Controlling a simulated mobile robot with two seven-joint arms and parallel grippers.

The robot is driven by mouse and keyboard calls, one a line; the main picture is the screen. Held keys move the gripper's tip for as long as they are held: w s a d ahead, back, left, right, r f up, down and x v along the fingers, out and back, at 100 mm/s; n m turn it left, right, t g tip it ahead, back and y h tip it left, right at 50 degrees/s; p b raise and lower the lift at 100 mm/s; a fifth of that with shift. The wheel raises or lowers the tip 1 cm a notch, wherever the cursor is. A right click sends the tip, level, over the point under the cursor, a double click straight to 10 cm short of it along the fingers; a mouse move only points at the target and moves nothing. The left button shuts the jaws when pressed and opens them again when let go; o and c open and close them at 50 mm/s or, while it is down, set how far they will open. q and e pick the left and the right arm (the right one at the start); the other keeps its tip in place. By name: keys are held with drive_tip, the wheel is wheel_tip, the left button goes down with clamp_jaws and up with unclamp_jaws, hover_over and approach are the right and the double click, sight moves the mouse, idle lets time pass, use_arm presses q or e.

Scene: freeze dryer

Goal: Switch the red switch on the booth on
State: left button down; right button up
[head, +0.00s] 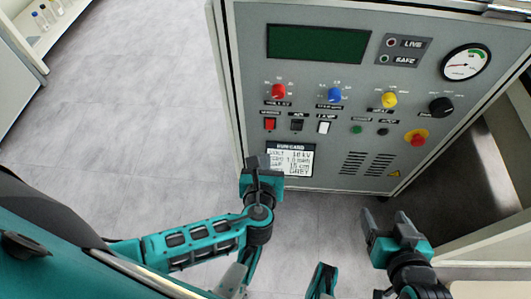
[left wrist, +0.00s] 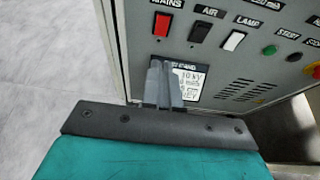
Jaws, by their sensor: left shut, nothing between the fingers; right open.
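The grey booth panel (head: 300,70) fills the upper right of the head view. The red switch (head: 270,124), a small rectangular rocker, is at the left of a row below the knobs. In the left wrist view the red switch (left wrist: 162,23) sits under the "MAINS" label. I cannot tell its on or off position. My left gripper (head: 257,163) is shut and empty, in front of the panel and below the red switch. Its fingers (left wrist: 165,82) partly cover the run card. My right gripper (head: 385,220) is open and empty, lower right.
A black switch (head: 297,125) and a white switch (head: 324,128) stand right of the red one. The run card (head: 289,159) is below. Knobs, a gauge (head: 466,62) and a red stop button (head: 416,138) are also on the panel. Clear floor (head: 130,110) lies left.

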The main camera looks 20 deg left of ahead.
use_arm(q)
drive_tip(key=shift+s+d+f, duration=0.1)
drive_tip(key=shift+s+f, duration=0.1)
drive_tip(key=shift+f, duration=0.65)
drive_tip(key=shift+w+b, duration=0.1)
drive_tip(key=shift+b, duration=0.2)
drive_tip(key=b, duration=0.5)
approach(269, 129)
drive_tip(key=x, duration=0.6)
drive_tip(key=shift+w+f, duration=0.15)
drive_tip(key=shift+w, duration=0.1)
